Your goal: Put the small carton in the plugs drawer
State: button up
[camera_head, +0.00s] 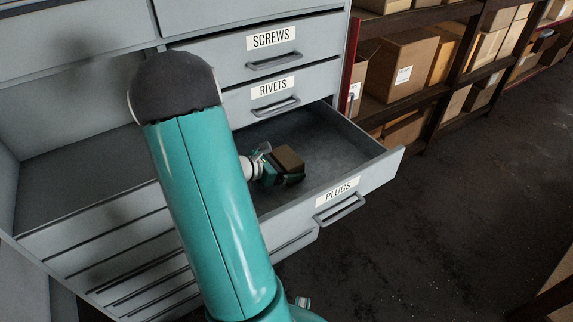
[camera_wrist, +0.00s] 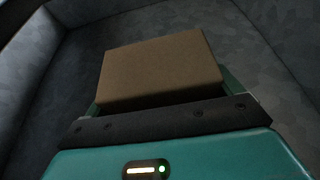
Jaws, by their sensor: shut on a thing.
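The plugs drawer (camera_head: 377,172) is pulled out of the grey cabinet, its label and handle on the front panel. My gripper (camera_head: 283,178) is inside the drawer's outline, over its left part. It is shut on the small brown carton (camera_head: 289,159). In the wrist view the carton (camera_wrist: 160,68) sits between the fingers of my gripper (camera_wrist: 165,100), with grey drawer walls around it. I cannot tell whether the carton touches the drawer floor. My teal arm hides the drawer's left side.
The rivets drawer (camera_head: 303,90) and screws drawer (camera_head: 305,44) above are shut. Shelves with brown boxes (camera_head: 402,65) stand at the right behind the open drawer. The dark floor (camera_head: 470,200) at the right is clear. The drawer's right part looks empty.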

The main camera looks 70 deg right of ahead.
jog(key=o, duration=0.9)
jog(key=shift+c, duration=0.2)
jog(key=shift+w+a+r, duration=0.15)
jog(key=v, duration=0.7)
